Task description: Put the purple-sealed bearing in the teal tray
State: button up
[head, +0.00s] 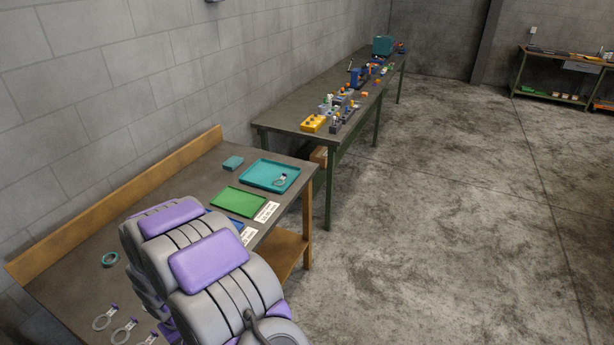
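The teal tray (256,172) lies flat at the far end of the near workbench. A small pale ring-shaped part with a stem and darker end (281,179) lies inside it, toward its right side. Several pale ring-shaped parts with small purple ends (105,318) lie on the bench at the lower left. I cannot tell which part, if any, is the purple-sealed bearing. My grey and purple arm fills the lower middle and hides part of the bench. My gripper is not visible.
A green tray (239,202) and a partly hidden blue tray (234,224) lie nearer than the teal one, with white labels (267,212) beside them. A second bench (290,117) holds many parts. The floor at right is clear.

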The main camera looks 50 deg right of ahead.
aim_at(267, 169)
jog(key=z, duration=1.7)
jog(key=i+z, duration=0.2)
jog(key=z, duration=0.2)
jog(key=i+z, duration=0.2)
jog(key=z, duration=0.2)
jog(key=i+z, duration=0.15)
jog(key=z, duration=0.25)
jog(key=i+j, duration=0.2)
jog(key=i, duration=0.3)
jog(key=i+j, duration=0.25)
jog(key=i, duration=0.25)
jog(key=i+j, duration=0.2)
jog(key=i, duration=0.3)
jog(key=i+u, duration=0.15)
jog(key=u, duration=0.3)
jog(key=i+u, duration=0.15)
jog(key=u, duration=0.3)
jog(key=i+l+u, duration=0.1)
jog(key=u, duration=2)
jog(key=i+u, duration=0.4)
jog(key=i, duration=0.1)
